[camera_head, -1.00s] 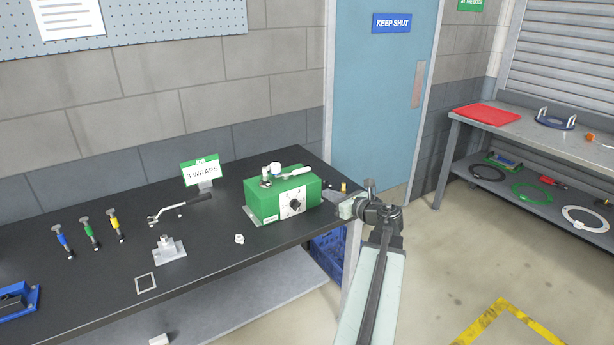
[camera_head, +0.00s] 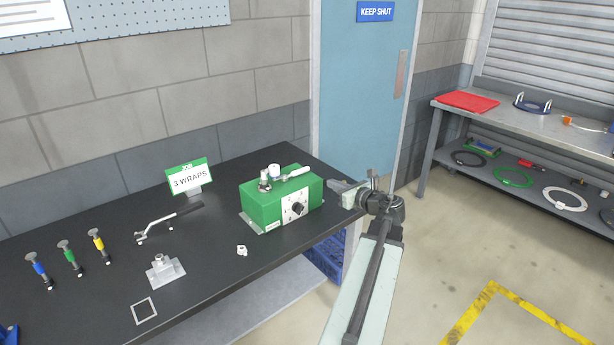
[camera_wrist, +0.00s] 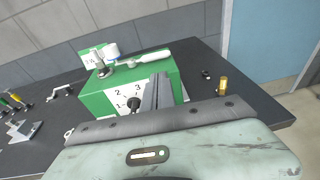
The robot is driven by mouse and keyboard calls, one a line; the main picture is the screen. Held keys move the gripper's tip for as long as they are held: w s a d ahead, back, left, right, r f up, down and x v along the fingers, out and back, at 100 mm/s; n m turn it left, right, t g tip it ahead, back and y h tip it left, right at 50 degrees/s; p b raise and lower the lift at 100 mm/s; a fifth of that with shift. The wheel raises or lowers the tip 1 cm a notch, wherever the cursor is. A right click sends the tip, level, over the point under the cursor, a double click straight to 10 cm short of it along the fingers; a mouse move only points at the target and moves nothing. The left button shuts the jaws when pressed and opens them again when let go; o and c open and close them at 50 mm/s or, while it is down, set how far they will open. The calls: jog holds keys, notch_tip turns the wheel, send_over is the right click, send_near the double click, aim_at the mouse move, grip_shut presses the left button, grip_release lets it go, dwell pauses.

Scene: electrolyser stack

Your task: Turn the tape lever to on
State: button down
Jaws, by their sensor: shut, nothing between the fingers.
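The green box (camera_head: 262,203) stands on the black bench near its right end. It has a white dial plate with a black knob (camera_head: 297,208) on its front, and the wrist view shows numbers around that knob (camera_wrist: 134,104). On its top are a white-handled lever (camera_head: 292,173) and a small white roll (camera_head: 274,170); the lever also shows in the wrist view (camera_wrist: 150,54). The lever lies nearly flat, its handle pointing right. My gripper (camera_head: 334,187) is shut and empty, just right of the box. In the wrist view its fingers (camera_wrist: 158,90) overlap the box front; contact cannot be told.
A 3 WRAPS sign (camera_head: 189,176), a metal-handled tool (camera_head: 168,222), a grey fixture (camera_head: 165,270) and coloured-handled tools (camera_head: 68,257) stand left of the box. A brass piece (camera_wrist: 222,86) stands at the bench's right. A blue crate (camera_head: 327,257) is below.

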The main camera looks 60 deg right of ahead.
aim_at(304, 170)
jog(key=b+x, duration=0.1)
jog(key=x, duration=0.5)
jog(key=b+x, duration=0.1)
jog(key=x, duration=0.6)
jog(key=shift+w+a+f, duration=0.15)
jog(key=shift+a, duration=0.05)
jog(key=shift+w+d+b, duration=0.15)
jog(key=shift+w+b, duration=0.15)
jog(key=shift+w, duration=0.25)
jog(key=shift+w+d, duration=0.4)
jog(key=shift+w, duration=0.05)
